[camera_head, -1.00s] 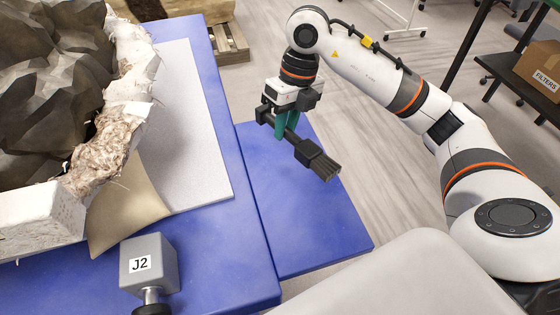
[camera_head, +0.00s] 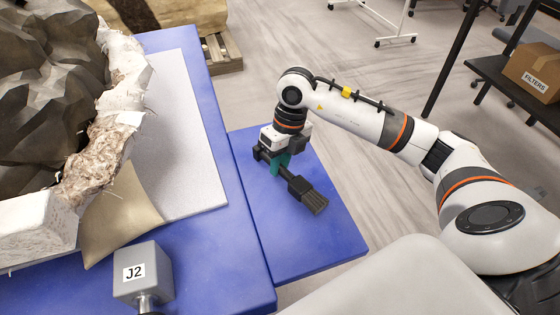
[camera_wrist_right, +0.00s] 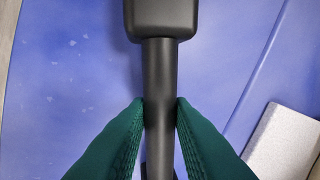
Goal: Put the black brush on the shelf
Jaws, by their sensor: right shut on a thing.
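The black brush (camera_head: 308,195) has a dark handle and a wide bristle end that points toward the lower right in the head view. My right gripper (camera_head: 280,165) is shut on its handle, with green fingers on both sides. The right wrist view shows the handle (camera_wrist_right: 158,75) between the two fingers (camera_wrist_right: 160,108), over blue. The brush is over the small blue tabletop (camera_head: 320,245); I cannot tell if it touches. A dark shelf (camera_head: 487,68) stands at the right edge, partly out of frame. My left gripper is not in view.
A cardboard box (camera_head: 535,70) labelled FILTERS sits on the shelf. A large fossil block in a white jacket (camera_head: 100,150) fills the left. A grey J2 block (camera_head: 143,273) stands on the blue table at the front. Open floor lies between table and shelf.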

